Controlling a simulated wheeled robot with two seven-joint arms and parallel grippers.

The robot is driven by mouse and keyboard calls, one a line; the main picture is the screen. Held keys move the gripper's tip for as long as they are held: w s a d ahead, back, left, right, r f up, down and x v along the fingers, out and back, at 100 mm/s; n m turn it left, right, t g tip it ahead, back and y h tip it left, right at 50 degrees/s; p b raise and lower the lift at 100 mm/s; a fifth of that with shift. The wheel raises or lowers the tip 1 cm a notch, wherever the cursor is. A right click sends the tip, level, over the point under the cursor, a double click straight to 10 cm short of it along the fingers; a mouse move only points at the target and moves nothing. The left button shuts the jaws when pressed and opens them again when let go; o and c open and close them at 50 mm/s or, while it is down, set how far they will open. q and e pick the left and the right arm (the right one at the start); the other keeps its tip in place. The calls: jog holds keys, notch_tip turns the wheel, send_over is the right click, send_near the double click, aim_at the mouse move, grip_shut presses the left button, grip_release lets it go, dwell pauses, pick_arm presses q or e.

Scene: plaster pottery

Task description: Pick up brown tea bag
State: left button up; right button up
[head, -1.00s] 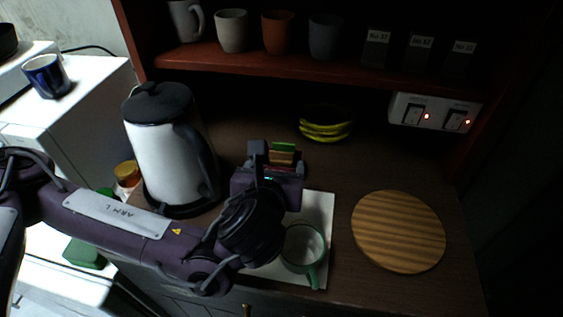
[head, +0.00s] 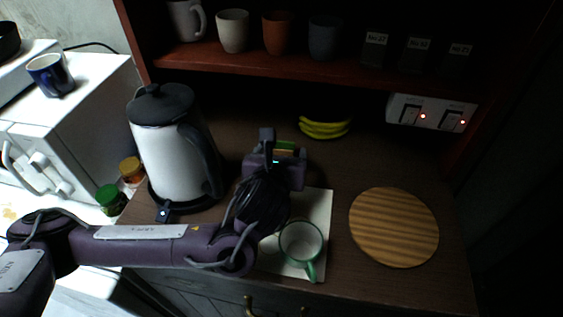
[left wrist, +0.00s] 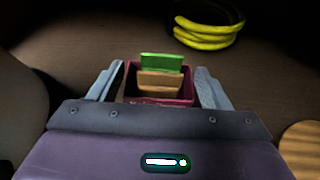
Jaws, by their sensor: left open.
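A small dark red box (left wrist: 187,92) stands on the counter and holds upright tea bags in a row. A brown tea bag (left wrist: 160,80) is in the middle of the left wrist view, in front of a green tea bag (left wrist: 161,62). Another tan edge shows lower in the box. My left gripper (left wrist: 158,70) is open, with one finger on each side of the box and tea bags. In the head view my left gripper (head: 284,148) hides most of the box, and the green bag (head: 286,145) shows between the fingers. My right gripper is not in view.
A white kettle (head: 172,155) stands left of my left arm. A green-rimmed cup (head: 301,243) is on a white mat (head: 322,208) below the gripper. A round wooden board (head: 394,228) lies at right, and bananas (head: 326,128) lie behind the gripper.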

pick_arm(q)
jog(key=c, duration=0.7)
jog(key=shift+o, duration=0.2)
